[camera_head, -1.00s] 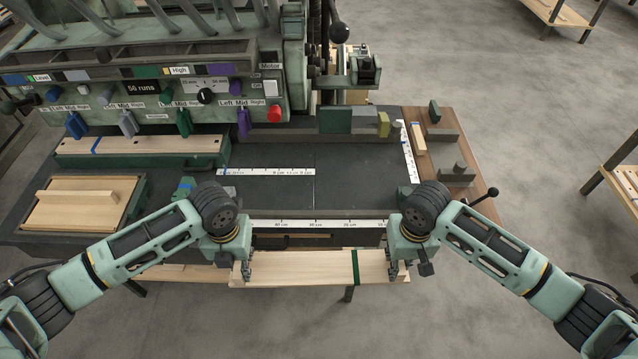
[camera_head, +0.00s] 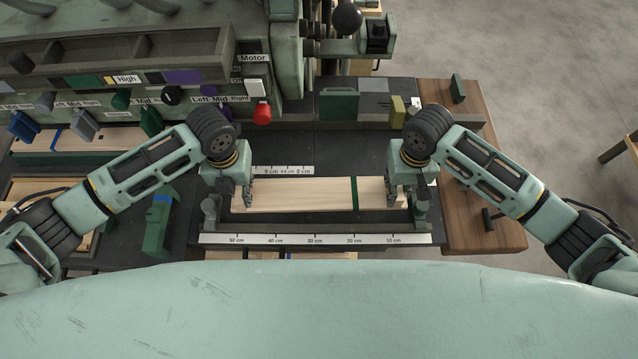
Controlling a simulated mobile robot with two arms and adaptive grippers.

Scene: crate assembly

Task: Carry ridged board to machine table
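The ridged board (camera_head: 300,195) is a pale wooden plank with a dark green band near its right end. It lies level across the front part of the dark machine table (camera_head: 345,150), just behind the white front scale. My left gripper (camera_head: 243,198) is shut on its left end, and my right gripper (camera_head: 402,198) is shut on its right end. Whether the board touches the table or hangs slightly above it, I cannot tell. The ridges are not clear at this size.
A front ruler (camera_head: 315,240) runs along the table's near edge. A green block (camera_head: 158,225) stands at the left. A green plate (camera_head: 338,104) and a yellow block (camera_head: 397,112) stand at the back. The control panel with a red button (camera_head: 262,113) rises behind. A wooden side surface (camera_head: 465,160) is at right.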

